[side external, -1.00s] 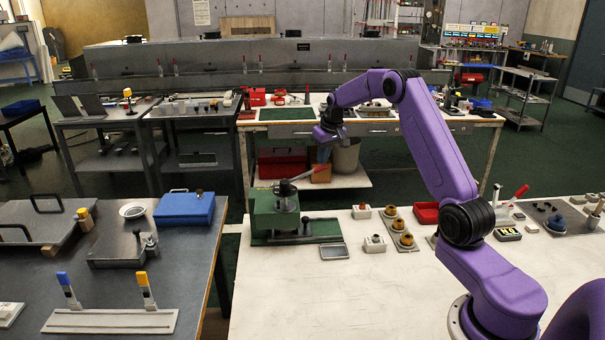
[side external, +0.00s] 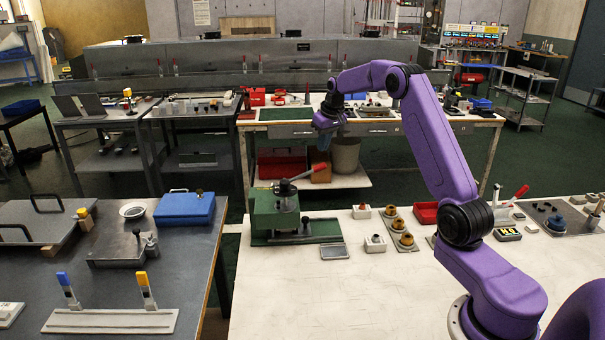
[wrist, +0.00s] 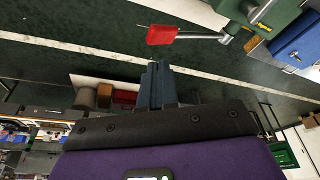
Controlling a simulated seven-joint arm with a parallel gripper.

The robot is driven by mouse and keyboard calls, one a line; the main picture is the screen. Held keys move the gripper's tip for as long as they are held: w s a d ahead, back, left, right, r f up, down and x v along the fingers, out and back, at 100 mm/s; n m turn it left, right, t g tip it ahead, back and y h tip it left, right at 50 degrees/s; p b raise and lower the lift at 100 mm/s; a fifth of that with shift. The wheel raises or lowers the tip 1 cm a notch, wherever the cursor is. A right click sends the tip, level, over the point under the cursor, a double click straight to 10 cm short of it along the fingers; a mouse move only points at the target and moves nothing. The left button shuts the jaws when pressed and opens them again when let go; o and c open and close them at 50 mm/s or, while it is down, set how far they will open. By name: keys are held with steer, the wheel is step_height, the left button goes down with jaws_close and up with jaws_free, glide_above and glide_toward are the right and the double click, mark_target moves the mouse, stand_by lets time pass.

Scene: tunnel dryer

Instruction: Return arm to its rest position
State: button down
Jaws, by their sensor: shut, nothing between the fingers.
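My gripper (side external: 324,143) hangs in the air at the end of my purple arm, above and behind the green press (side external: 275,212), a little to its right in the side external view. In the wrist view my gripper's fingers (wrist: 158,75) are together with nothing between them. The press's lever handle (wrist: 162,35) shows red in the wrist view, apart from the fingertips. The press body shows at the upper right of the wrist view.
The white table (side external: 300,300) has a wide clear area in front. Small white blocks (side external: 375,243), brass-coloured parts on a plate and a red bin (side external: 426,212) stand behind it. A blue case (side external: 185,208) lies on the dark table at left. A workbench (side external: 290,130) stands behind my gripper.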

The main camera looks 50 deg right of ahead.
steer(key=shift+r, duration=0.2)
steer(key=s+a+n, duration=0.1)
steer(key=a, duration=0.4)
steer(key=s+a+r+n, duration=0.1)
steer(key=a, duration=0.5)
steer(key=s+a+r+n+y, duration=0.1)
steer(key=a, duration=0.5)
steer(key=s+a+n+g, duration=0.1)
steer(key=s+a+n, duration=0.3)
steer(key=s+a, duration=0.7)
steer(key=s+a+n+g, duration=0.1)
steer(key=s+a+n, duration=0.3)
steer(key=s+a, duration=0.65)
steer(key=s+d+f+n, duration=0.1)
steer(key=s+d+n, duration=0.1)
steer(key=s, duration=0.7)
steer(key=s+d+f+n+g, duration=0.1)
steer(key=s+d+f+n, duration=0.1)
steer(key=s, duration=0.8)
steer(key=shift+d+n, duration=0.3)
steer(key=shift+d, duration=0.2)
